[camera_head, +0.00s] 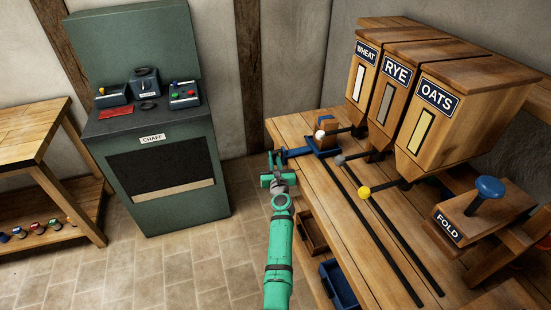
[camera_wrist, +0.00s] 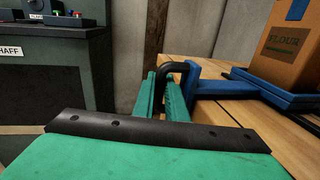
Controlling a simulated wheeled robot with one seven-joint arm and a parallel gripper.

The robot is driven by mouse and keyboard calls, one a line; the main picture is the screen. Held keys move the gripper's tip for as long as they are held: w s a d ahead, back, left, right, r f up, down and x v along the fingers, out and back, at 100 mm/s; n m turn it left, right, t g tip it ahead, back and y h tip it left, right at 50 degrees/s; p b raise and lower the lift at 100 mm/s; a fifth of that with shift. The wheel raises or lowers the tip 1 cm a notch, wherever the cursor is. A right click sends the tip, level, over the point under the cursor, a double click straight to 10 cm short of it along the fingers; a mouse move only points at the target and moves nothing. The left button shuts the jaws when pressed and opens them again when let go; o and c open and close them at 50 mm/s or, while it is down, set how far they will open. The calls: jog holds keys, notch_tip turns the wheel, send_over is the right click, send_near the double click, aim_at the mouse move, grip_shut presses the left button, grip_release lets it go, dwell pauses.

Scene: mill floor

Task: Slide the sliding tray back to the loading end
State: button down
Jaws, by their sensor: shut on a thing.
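The blue sliding tray (camera_head: 325,146) sits at the far end of two dark rails on the wooden bench, and a brown flour box (camera_head: 328,124) stands on it. In the wrist view, the tray (camera_wrist: 262,88) has a blue arm reaching left to a black bent handle (camera_wrist: 178,66), and the box (camera_wrist: 288,45) reads FLOUR. My green gripper (camera_head: 277,160) is at the bench's left edge. In the wrist view, its two fingers (camera_wrist: 166,90) are shut around the black handle. The lower part of the handle is hidden between the fingers.
WHEAT (camera_head: 364,75), RYE (camera_head: 391,90) and OATS (camera_head: 437,107) hoppers overhang the rails (camera_head: 372,225), with white, grey and yellow lever knobs. The rails toward the near end are clear. A FOLD press (camera_head: 470,215) stands at right, a green CHAFF cabinet (camera_head: 160,180) at left.

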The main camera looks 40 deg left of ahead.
jog(key=shift+r, duration=0.1)
jog(key=c, duration=2.1)
grip_release()
jog(key=shift+a, duration=0.15)
jog(key=v, duration=1)
jog(key=shift+s+d, duration=0.25)
jog(key=shift+d, duration=0.05)
